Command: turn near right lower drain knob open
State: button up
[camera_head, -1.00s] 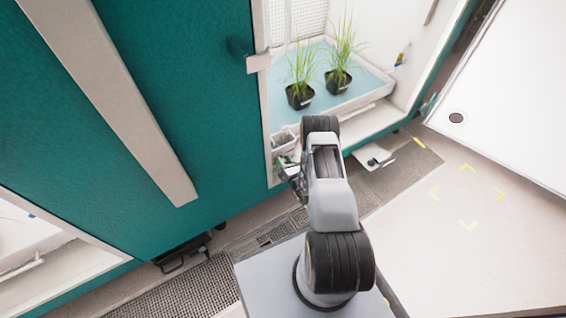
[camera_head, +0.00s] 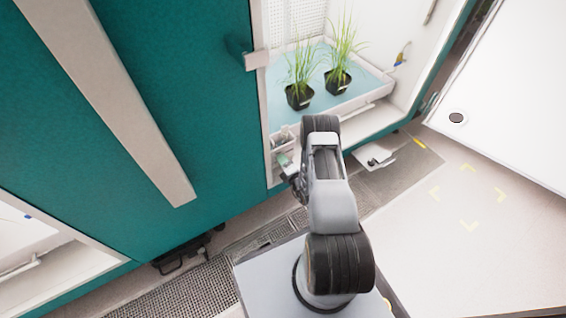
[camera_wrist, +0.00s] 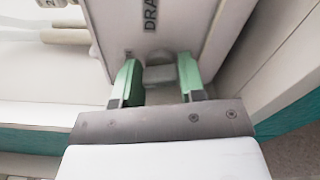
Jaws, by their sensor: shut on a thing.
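In the wrist view, a pale panel (camera_wrist: 188,25) carries dark lettering of which "DRA" shows. Below the lettering is a small grey drain knob (camera_wrist: 160,74). My gripper (camera_wrist: 159,72) has its two green fingers on either side of this knob and is shut on it. The fingers partly hide the knob, so I cannot tell how far it is turned. In the head view, my arm hides the knob and most of the gripper, near the lower left corner of the open chamber.
Two potted grass plants (camera_head: 300,95) (camera_head: 338,79) stand on a pale blue tray (camera_head: 372,85) in the chamber. A teal door panel (camera_head: 200,90) is at the left. A white surface (camera_head: 510,110) is at the right. Open floor (camera_head: 480,245) lies at the lower right.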

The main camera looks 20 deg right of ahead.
jog(key=shift+f+m, duration=0.1)
jog(key=shift+m, duration=1.6)
jog(key=o, duration=0.9)
jog(key=shift+s, duration=0.15)
jog(key=s+p, duration=0.1)
jog(key=s, duration=0.3)
jog(key=s+d+p, duration=0.1)
jog(key=s, duration=0.4)
jog(key=s+p, duration=0.1)
jog(key=s, duration=0.3)
jog(key=shift+s+d+p, duration=0.25)
jog(key=shift+d+p, duration=0.05)
jog(key=shift+p, duration=0.1)
